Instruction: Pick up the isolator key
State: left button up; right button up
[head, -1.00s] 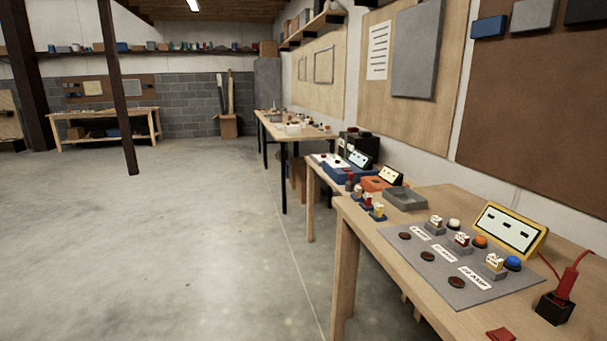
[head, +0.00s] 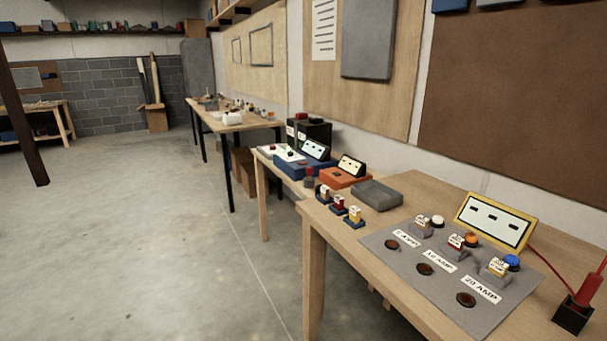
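I cannot tell for sure which thing is the isolator key. A small dark piece with a red top (head: 309,179) stands near the left edge of the near workbench (head: 335,257), too small to make out well. Beside it stand several small tagged pieces on blue bases, one with a yellow part (head: 355,216). Neither of my grippers is in view.
A grey board (head: 455,285) with amp labels, dark red discs and coloured buttons lies on the near bench. Open concrete floor (head: 150,240) lies left.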

aim_at(309, 169)
jog(key=i+u, duration=0.1)
jog(key=u, duration=0.25)
jog(key=i+j+u, duration=0.1)
jog(key=u, duration=0.25)
jog(key=i, duration=3)
jog(key=i+j+z, duration=0.1)
jog(key=i+z, duration=0.3)
jog(key=i, duration=0.15)
jog(key=i+j+z, duration=0.35)
jog(key=i, duration=0.15)
jog(key=i+j+z, duration=0.25)
jog(key=i+z, duration=0.15)
jog(key=i, duration=0.1)
